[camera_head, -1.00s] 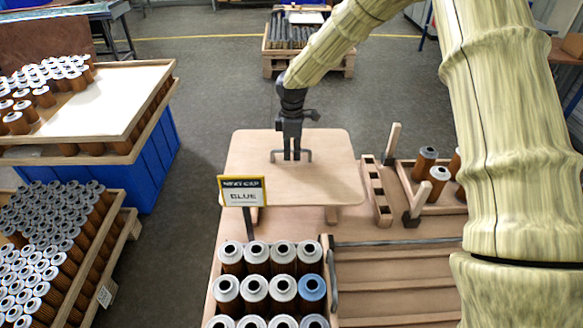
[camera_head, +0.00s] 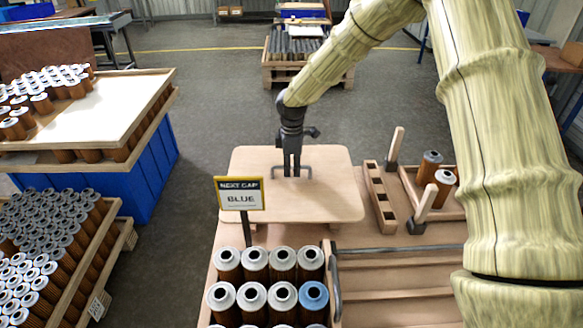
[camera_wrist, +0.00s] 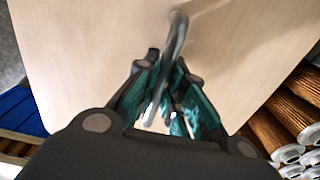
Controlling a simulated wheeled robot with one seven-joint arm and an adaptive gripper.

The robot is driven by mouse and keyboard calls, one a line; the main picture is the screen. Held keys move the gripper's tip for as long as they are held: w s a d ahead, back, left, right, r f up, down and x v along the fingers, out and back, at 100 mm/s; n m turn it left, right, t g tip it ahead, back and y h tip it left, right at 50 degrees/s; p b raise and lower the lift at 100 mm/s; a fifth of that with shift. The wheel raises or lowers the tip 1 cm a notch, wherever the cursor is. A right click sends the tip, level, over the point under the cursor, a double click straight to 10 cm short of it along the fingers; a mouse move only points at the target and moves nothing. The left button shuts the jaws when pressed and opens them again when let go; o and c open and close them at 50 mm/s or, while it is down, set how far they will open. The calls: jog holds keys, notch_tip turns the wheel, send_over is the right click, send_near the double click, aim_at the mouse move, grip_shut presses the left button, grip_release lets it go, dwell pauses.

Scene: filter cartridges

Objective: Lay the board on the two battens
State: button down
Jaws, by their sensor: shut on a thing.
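The board (camera_head: 325,190) is a pale wooden panel with rounded corners and a grey bar handle (camera_head: 309,170) on top. My gripper (camera_head: 291,174) is shut on that handle. In the wrist view, the fingers (camera_wrist: 168,95) close around the grey handle (camera_wrist: 178,35) above the board's pale face (camera_wrist: 90,40). The board looks about level. A short end of the right batten (camera_head: 333,226) shows below the board's front edge. The rest of the battens is hidden under the board. I cannot tell whether the board touches them.
A "NEXT CAP BLUE" sign (camera_head: 240,193) stands just before the board's front left. Filter cartridges (camera_head: 254,262), one blue-capped (camera_head: 314,296), stand in front. A slotted wooden rack (camera_head: 379,195) and a cartridge tray (camera_head: 461,206) with upright posts are close on the right.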

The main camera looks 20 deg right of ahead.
aim_at(292, 178)
jog(key=shift+f+b, duration=1.45)
jog(key=shift+f, duration=0.65)
jog(key=shift+p, duration=0.8)
jog(key=shift+f, duration=1.5)
dwell(0.8)
jog(key=c, duration=1.4)
grip_release()
jog(key=shift+s, duration=0.1)
jog(key=shift+c, duration=0.2)
jog(key=shift+f, duration=0.1)
notch_tip(292, 178, up, 12)
jog(key=shift+d+r, duration=0.1)
